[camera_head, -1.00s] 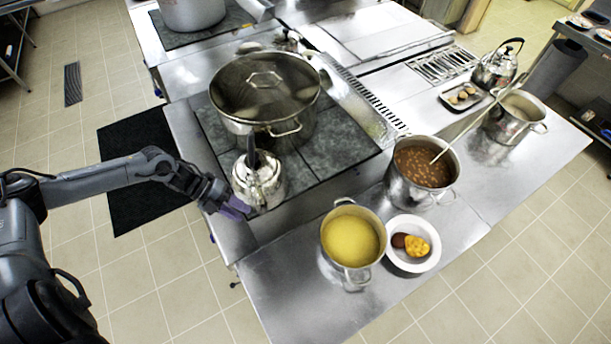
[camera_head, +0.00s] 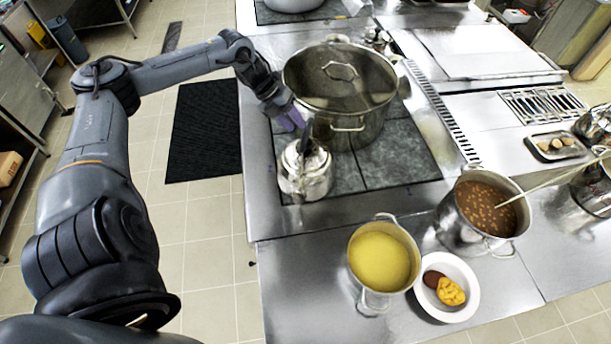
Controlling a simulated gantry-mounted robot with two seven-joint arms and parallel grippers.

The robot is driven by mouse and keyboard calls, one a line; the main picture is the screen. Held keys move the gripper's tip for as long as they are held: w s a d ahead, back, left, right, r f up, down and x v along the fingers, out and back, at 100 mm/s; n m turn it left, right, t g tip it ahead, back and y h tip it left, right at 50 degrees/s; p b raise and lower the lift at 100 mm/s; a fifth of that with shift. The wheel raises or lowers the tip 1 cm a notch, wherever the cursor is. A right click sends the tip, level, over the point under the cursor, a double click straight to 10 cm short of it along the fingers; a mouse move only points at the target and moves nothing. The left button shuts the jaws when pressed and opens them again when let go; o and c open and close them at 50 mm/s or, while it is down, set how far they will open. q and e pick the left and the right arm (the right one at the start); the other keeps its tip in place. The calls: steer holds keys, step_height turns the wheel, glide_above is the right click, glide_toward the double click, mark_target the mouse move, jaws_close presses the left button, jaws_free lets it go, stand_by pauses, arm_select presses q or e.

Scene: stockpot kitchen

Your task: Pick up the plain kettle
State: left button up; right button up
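A shiny silver kettle (camera_head: 305,176) with an upright dark handle stands on the dark cooktop, in front of the big lidded pot. My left gripper (camera_head: 291,119) has purple fingertips and is just behind and left of the kettle's handle, close to its top. I cannot tell whether the fingertips touch the handle, or how far apart they are. A second silver kettle (camera_head: 594,124) is partly cut off at the right edge. My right gripper is not in view.
The big lidded stockpot (camera_head: 340,90) stands close behind the kettle. A pot of yellow food (camera_head: 381,262), a pot of beans (camera_head: 486,208) and a white bowl (camera_head: 459,306) stand at the front. A small tray (camera_head: 556,148) lies at the right. Bare steel counter (camera_head: 300,285) shows front left.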

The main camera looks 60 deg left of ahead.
mark_target(304, 132)
arm_select(q)
steer(key=shift+w+p+x, duration=0.15)
steer(key=shift+p+x, duration=0.3)
steer(key=shift+x, duration=0.95)
steer(key=shift+w+p+x, duration=0.1)
steer(key=shift+p+x, duration=0.3)
steer(key=shift+x, duration=0.95)
steer(key=shift+w+d+f, duration=0.1)
steer(key=shift+d+f, duration=0.15)
steer(key=shift+d, duration=0.05)
steer(key=shift+c, duration=0.5)
jaws_close()
